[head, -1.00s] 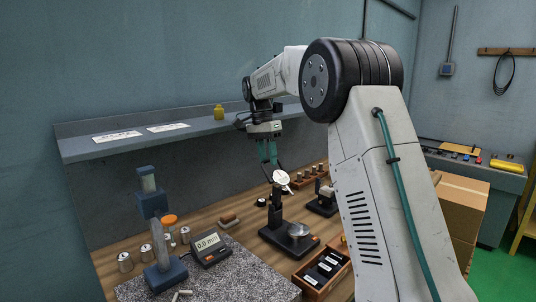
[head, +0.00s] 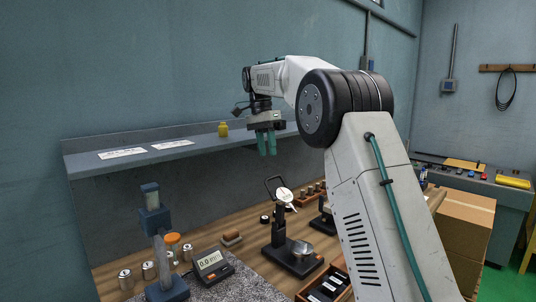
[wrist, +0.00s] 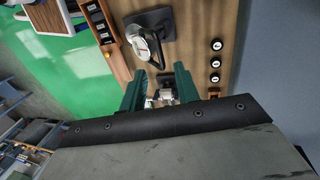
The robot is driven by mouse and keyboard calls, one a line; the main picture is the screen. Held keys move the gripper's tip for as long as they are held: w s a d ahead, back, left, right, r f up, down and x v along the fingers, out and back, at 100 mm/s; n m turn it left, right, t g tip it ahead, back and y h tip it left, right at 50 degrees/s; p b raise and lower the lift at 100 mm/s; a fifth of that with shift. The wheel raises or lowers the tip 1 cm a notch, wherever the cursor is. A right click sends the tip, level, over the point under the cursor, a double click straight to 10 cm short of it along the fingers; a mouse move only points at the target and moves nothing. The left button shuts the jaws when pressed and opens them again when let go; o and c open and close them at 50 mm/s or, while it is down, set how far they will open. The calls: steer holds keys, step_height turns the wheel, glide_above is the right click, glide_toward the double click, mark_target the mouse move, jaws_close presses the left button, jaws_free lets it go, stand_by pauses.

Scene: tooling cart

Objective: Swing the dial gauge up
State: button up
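The dial gauge (head: 285,195) has a white round face and sits at the top of a black post on a stand with a black base (head: 293,257). A thin black loop rises from it, leaning up and left. My gripper (head: 267,145) has two teal fingers pointing down. It hangs above the gauge and its loop, apart from them and holding nothing visible. In the wrist view the fingers (wrist: 160,92) stand apart. A pale round part on a dark base shows beyond them; I cannot tell for sure that it is the gauge.
A digital readout (head: 210,263) and a blue height stand (head: 155,235) are at left on the bench. A tray with dark blocks (head: 325,287) lies in front. A wooden rack (head: 308,192) stands behind the gauge. A shelf (head: 190,150) runs along the wall.

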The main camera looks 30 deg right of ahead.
steer(key=shift+c, duration=1.2)
steer(key=shift+t, duration=0.5)
steer(key=s+r, duration=0.1)
steer(key=r, duration=0.1)
steer(key=s+r, duration=0.2)
steer(key=r, duration=0.1)
steer(key=shift+s+a+r, duration=0.15)
steer(key=shift+s+r, duration=0.15)
steer(key=shift+s, duration=0.1)
jaws_close()
steer(key=s+r+t, duration=0.2)
steer(key=s+r, duration=0.1)
steer(key=s, duration=0.2)
steer(key=t+h, duration=0.2)
steer(key=t, duration=0.3)
glide_above(278, 189)
steer(key=s, duration=0.3)
steer(key=shift+n, duration=0.4)
steer(key=f, duration=1.3)
steer(key=shift+d, duration=0.35)
steer(key=w, duration=0.1)
steer(key=w+f, duration=0.1)
steer(key=w, duration=0.1)
steer(key=shift+a+f, duration=0.3)
steer(key=shift+f, duration=0.05)
steer(key=shift+w+a+f, duration=0.1)
steer(key=shift+w+a, duration=0.05)
steer(key=shift+w, duration=0.2)
